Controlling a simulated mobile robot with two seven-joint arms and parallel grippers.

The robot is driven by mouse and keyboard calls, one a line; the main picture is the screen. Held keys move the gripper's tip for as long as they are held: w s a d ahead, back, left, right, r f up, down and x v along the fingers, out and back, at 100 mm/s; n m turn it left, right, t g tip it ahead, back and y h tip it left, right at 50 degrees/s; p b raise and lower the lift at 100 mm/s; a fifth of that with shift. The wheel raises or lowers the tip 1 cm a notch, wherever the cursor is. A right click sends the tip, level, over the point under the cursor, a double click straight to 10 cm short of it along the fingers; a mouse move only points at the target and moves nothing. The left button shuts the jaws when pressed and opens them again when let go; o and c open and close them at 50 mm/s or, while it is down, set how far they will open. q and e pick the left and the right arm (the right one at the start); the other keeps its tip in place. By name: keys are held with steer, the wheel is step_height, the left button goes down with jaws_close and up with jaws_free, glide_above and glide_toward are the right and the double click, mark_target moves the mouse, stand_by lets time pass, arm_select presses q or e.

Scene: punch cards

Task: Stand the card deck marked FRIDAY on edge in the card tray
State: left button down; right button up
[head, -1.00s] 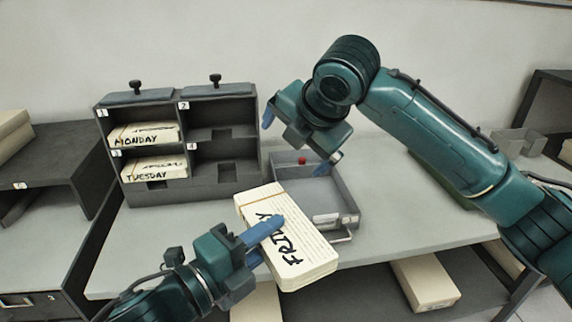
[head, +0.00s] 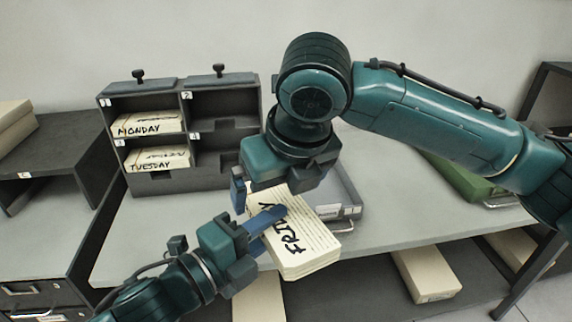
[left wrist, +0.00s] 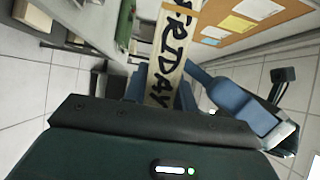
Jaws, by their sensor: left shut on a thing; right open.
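The FRIDAY deck (head: 305,248), a thick cream block of cards with black lettering, is tilted in the air in front of the table. My left gripper (head: 264,222) is shut on it near its left side. The deck's lettered face also shows in the left wrist view (left wrist: 168,58). My right gripper (head: 265,194) is open over the deck's far end, with one blue finger to its left. I cannot tell whether it touches the deck. The grey card tray (head: 347,188) lies on the table behind, mostly hidden by my right gripper and the deck.
A dark rack (head: 178,182) with numbered compartments stands at the back left. The MONDAY deck (head: 140,125) and TUESDAY deck (head: 158,159) lie in its left compartments. The grey table (head: 400,215) is clear right of the tray. A green object (head: 455,180) sits further right.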

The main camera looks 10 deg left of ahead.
mark_target(275, 203)
steer(key=x, duration=0.5)
steer(key=shift+c, duration=0.6)
